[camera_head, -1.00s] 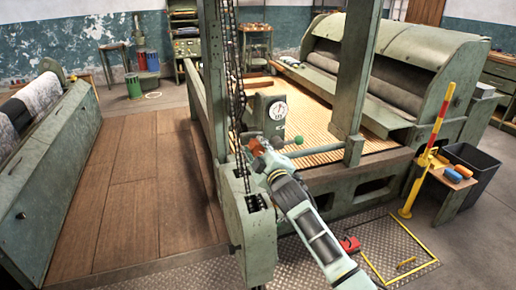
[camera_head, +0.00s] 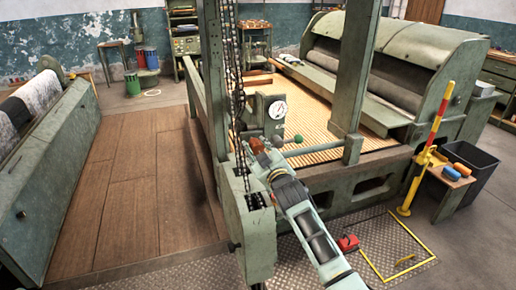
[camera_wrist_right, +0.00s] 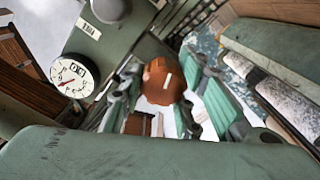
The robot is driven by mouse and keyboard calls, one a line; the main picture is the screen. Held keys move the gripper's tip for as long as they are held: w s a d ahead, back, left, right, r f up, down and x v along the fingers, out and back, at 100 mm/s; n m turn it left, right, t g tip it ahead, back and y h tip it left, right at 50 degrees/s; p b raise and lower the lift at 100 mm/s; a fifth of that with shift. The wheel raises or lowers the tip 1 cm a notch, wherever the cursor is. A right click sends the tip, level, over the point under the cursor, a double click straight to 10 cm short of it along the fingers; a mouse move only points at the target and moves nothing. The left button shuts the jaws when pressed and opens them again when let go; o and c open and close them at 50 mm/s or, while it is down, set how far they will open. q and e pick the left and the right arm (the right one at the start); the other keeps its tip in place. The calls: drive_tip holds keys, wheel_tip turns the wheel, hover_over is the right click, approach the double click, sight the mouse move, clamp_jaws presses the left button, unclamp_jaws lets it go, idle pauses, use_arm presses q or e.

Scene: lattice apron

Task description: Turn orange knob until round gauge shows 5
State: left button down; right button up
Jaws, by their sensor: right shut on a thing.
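My right gripper (camera_wrist_right: 160,90) is shut on the knob, one finger on each side. The round white gauge (camera_head: 278,109) is just above the knob in the head view and left of it in the wrist view (camera_wrist_right: 74,77). Its red needle shows, but its numbers are too small to read surely. My left gripper is not in view.
A hanging chain (camera_head: 238,70) and upright post are close on the left. A yellow post (camera_head: 405,211) stands at the right.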

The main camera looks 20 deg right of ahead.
drive_tip(key=shift+d+r, duration=0.1)
drive_tip(key=shift+r, duration=0.3)
drive_tip(key=o, duration=0.8)
drive_tip(key=shift+o, duration=1.4)
drive_tip(key=shift+d+f, duration=0.1)
drive_tip(key=shift+f, duration=0.05)
drive_tip(key=shift+s+f, duration=0.2)
drive_tip(key=shift+s, duration=0.2)
drive_tip(key=s, duration=1.1)
drive_tip(key=shift+s+d+r, duration=0.15)
drive_tip(key=shift+r, duration=0.05)
